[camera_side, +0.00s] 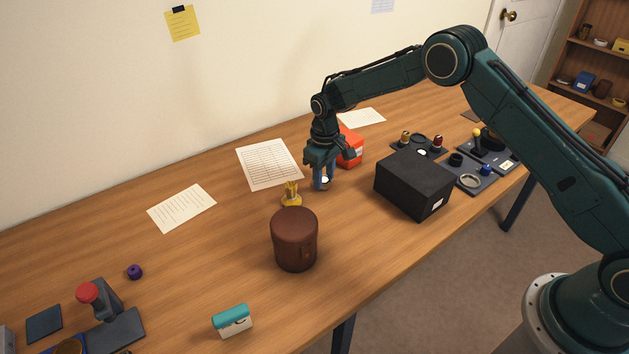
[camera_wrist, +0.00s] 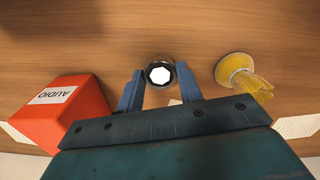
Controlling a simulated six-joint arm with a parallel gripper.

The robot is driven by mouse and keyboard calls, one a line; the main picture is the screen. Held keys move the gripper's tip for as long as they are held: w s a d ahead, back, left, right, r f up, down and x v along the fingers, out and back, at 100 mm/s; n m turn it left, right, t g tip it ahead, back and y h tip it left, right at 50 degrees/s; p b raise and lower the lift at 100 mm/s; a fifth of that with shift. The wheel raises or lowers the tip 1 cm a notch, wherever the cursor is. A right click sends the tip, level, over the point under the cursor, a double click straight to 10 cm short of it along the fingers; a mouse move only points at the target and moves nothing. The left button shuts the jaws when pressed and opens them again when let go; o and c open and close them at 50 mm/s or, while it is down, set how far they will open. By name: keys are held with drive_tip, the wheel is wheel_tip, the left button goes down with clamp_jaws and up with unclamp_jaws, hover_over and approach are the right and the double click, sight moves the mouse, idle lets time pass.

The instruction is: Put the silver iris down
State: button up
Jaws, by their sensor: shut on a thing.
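The silver iris (camera_wrist: 160,75) shows in the wrist view as a small round piece with a dark rim and a bright many-sided centre. It sits between the two blue fingers of my gripper (camera_wrist: 158,85), which is shut on it. In the side view my gripper (camera_side: 323,181) points straight down, low over the middle of the wooden table. Only a small bright part of the iris (camera_side: 325,180) shows there between the fingers. I cannot tell whether it touches the table.
A yellow fluted piece (camera_side: 291,194) stands close by, and an orange-red box (camera_side: 350,147) is just behind. A brown lidded case (camera_side: 295,239) is in front; a black box (camera_side: 414,183) is to the right. Trays of parts (camera_side: 472,178) lie beyond it.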

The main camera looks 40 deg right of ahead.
sight(324, 179)
drive_tip(key=shift+f, duration=0.2)
drive_tip(key=o, duration=1)
wheel_tip(324, 179, up, 12)
drive_tip(key=shift+r, duration=0.1)
idle(0.3)
idle(0.5)
